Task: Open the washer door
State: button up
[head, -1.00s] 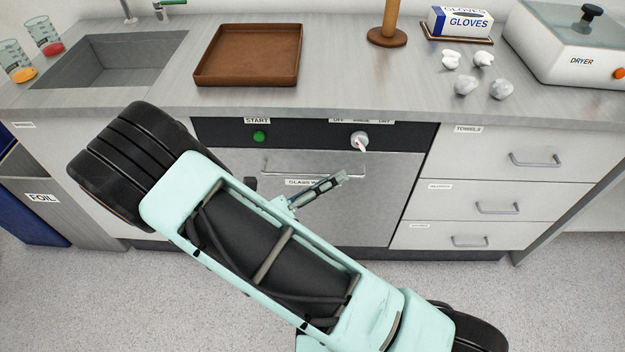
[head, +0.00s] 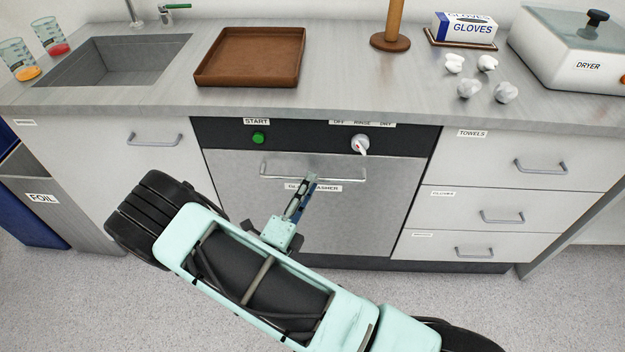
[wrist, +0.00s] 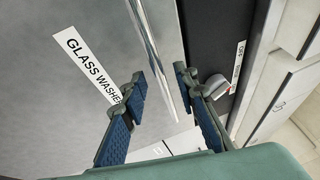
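The glass washer door (head: 360,205) is a grey steel front under the counter and looks shut. Its horizontal bar handle (head: 345,176) runs near the top edge, above the "GLASS WASHER" label. My gripper (head: 309,182) is at the middle of the handle, pointing toward the door. In the wrist view my gripper (wrist: 162,82) is open, with blue-padded fingers on either side of the handle (wrist: 160,50). The bar passes between the fingertips, and a gap shows on both sides. Contact cannot be told in the head view.
Above the door is a black panel with a green start button (head: 258,138) and a dial (head: 360,145). Drawers (head: 500,180) stand to the right, a cabinet and FOIL bin (head: 45,215) to the left. A brown tray (head: 250,84) lies on the counter. The floor in front is open.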

jog(key=shift+x, duration=1.3)
grip_shut()
